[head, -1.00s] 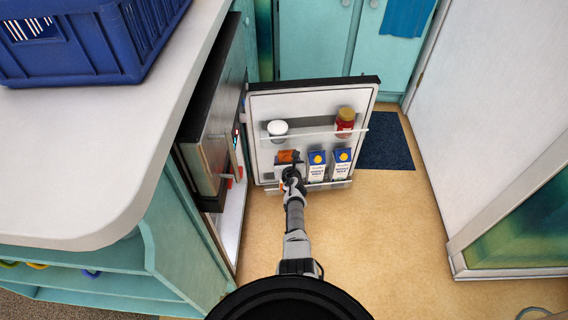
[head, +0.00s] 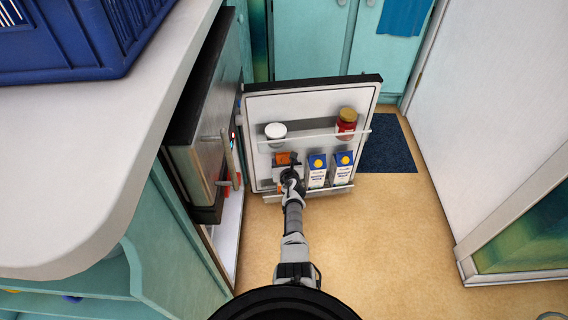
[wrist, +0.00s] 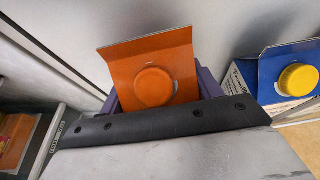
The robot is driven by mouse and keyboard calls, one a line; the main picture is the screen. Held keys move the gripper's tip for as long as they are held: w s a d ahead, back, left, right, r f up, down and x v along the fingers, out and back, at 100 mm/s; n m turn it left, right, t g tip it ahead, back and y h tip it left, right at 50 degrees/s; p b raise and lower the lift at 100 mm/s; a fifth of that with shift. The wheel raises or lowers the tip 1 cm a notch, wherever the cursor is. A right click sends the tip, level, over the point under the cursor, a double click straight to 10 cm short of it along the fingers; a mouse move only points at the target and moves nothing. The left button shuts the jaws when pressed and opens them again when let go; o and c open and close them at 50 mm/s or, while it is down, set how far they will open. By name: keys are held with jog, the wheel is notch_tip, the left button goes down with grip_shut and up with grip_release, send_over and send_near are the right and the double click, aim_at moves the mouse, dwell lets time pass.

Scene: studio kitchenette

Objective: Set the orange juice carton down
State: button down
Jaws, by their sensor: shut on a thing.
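The orange juice carton (head: 283,158) is at the lower rack of the open fridge door, left of two milk cartons. In the wrist view its orange top and round orange cap (wrist: 154,87) show close in front of the palm. My gripper (head: 289,174) is shut on the carton, with finger parts just visible on both sides of it. The carton's lower part is hidden behind my gripper, so I cannot tell if its base touches the rack. The lower door rack (head: 340,189) also holds the milk cartons.
Two blue-and-white milk cartons (head: 318,170) (head: 343,168) stand to the right; one shows in the wrist view (wrist: 283,75). A white-lidded jar (head: 275,132) and a red jar (head: 347,122) are on the rack above. The counter (head: 120,150) with a blue crate (head: 75,45) is left.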

jog(key=shift+w+f+b, duration=0.1)
jog(key=shift+f+b, duration=1.3)
jog(key=shift+b, duration=0.05)
jog(key=shift+f, duration=0.15)
jog(key=shift+c, duration=1.6)
grip_release()
jog(key=shift+f, duration=0.15)
jog(key=shift+s+r, duration=0.2)
